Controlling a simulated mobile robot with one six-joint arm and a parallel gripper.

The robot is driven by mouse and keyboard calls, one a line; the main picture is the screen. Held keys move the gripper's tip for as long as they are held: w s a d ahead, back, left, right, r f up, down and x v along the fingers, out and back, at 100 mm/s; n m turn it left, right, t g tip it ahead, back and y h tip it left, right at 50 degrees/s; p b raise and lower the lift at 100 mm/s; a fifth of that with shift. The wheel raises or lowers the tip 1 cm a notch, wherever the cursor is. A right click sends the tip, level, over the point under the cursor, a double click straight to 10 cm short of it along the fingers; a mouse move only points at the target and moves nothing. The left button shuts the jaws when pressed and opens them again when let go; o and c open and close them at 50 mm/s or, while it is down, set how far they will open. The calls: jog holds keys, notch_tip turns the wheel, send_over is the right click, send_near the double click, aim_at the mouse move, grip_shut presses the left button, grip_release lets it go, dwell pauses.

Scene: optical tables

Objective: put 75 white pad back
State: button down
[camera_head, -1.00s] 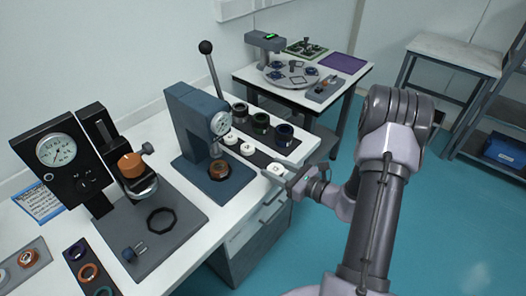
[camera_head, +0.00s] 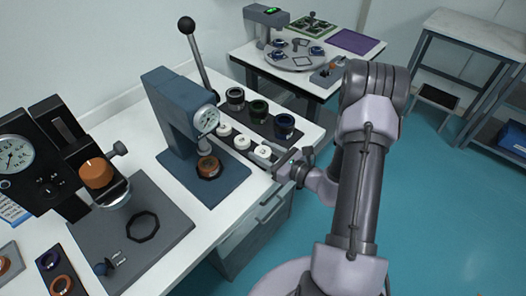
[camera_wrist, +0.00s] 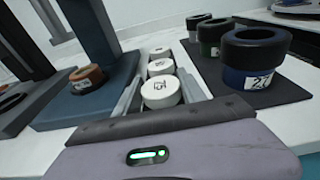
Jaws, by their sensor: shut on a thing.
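The 75 white pad (camera_wrist: 160,92) sits between the two fingers of my gripper (camera_wrist: 160,97) in the wrist view, its label facing up. My gripper is shut on it. In the head view my gripper (camera_head: 279,158) reaches from the right to this pad (camera_head: 263,152), at the near end of a row with two other white pads (camera_head: 242,142). The row lies along a dark strip beside the press. I cannot tell whether the 75 pad rests on the strip or hangs just above it; its underside is hidden.
A blue-grey press (camera_head: 178,105) with an orange-brown ring stands left of the row. Several dark jars, one blue-banded (camera_head: 284,126), stand close on the right. A gauge stand (camera_head: 75,160) is further left. A table with a round plate (camera_head: 295,57) stands behind.

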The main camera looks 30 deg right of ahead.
jog(key=shift+f+b, duration=0.3)
jog(key=shift+f, duration=0.15)
jog(key=c, duration=0.7)
grip_release()
jog(key=shift+r, duration=0.1)
jog(key=shift+o, duration=0.2)
